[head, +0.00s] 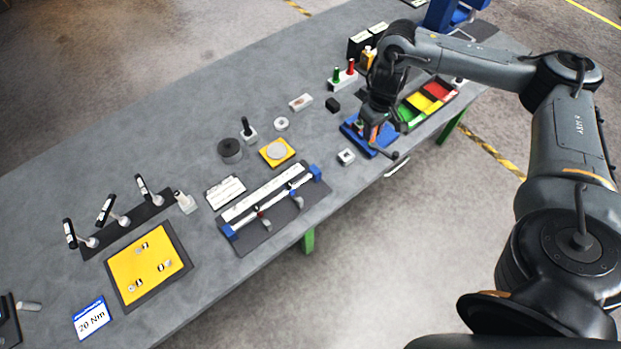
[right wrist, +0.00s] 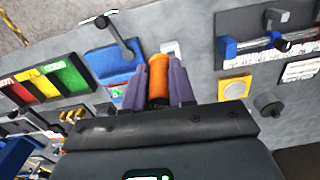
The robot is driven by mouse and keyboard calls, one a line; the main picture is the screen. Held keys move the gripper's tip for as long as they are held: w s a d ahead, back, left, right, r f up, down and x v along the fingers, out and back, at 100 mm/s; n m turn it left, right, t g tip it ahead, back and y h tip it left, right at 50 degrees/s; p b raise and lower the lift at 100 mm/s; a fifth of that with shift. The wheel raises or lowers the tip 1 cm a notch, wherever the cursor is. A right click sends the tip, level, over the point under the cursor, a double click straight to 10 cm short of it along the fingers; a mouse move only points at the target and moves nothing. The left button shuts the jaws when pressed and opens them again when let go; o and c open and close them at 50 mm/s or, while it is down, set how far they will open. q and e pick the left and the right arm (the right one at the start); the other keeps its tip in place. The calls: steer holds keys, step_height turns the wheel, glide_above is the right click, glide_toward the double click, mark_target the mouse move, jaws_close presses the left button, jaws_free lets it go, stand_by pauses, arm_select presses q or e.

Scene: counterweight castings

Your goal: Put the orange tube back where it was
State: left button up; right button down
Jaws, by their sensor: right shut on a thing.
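The orange tube (right wrist: 158,80) is upright in the picture between the two grey-purple fingers of my right gripper (right wrist: 158,70), which is shut on it. In the head view my right gripper (head: 373,132) is low over the blue tray (head: 385,148), and the tube is mostly hidden by the gripper. The blue tray also shows in the right wrist view (right wrist: 103,62), beyond and left of the fingers. I cannot tell whether the tube touches the tray. My left gripper is in neither view.
Red, yellow and green bins (head: 420,103) stand right of the tray. A small white block (head: 346,156) lies to its left, near the table's front edge. A dark fixture with a rail (head: 270,208) is further left. Bare table (head: 325,135) shows left of the tray.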

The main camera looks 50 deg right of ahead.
steer(key=shift+s+d+f, duration=0.45)
steer(key=shift+f, duration=0.1)
steer(key=s+d+f+b, duration=0.3)
steer(key=d, duration=0.1)
steer(key=shift+m, duration=0.4)
steer(key=w+a+f, duration=0.1)
steer(key=w+f, duration=0.2)
steer(key=w+a+f, duration=0.2)
steer(key=w+f, duration=0.2)
steer(key=w+a+f+p, duration=0.1)
steer(key=w+a+f, duration=0.1)
steer(key=w+f, duration=0.1)
steer(key=shift+w+f, duration=0.15)
steer(key=shift+f, duration=0.05)
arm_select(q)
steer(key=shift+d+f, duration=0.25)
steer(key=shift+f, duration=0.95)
arm_select(e)
steer(key=shift+f, duration=0.25)
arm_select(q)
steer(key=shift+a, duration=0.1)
arm_select(e)
steer(key=shift+f, duration=0.15)
steer(key=c, duration=0.9)
jaws_free()
steer(key=shift+c, duration=0.2)
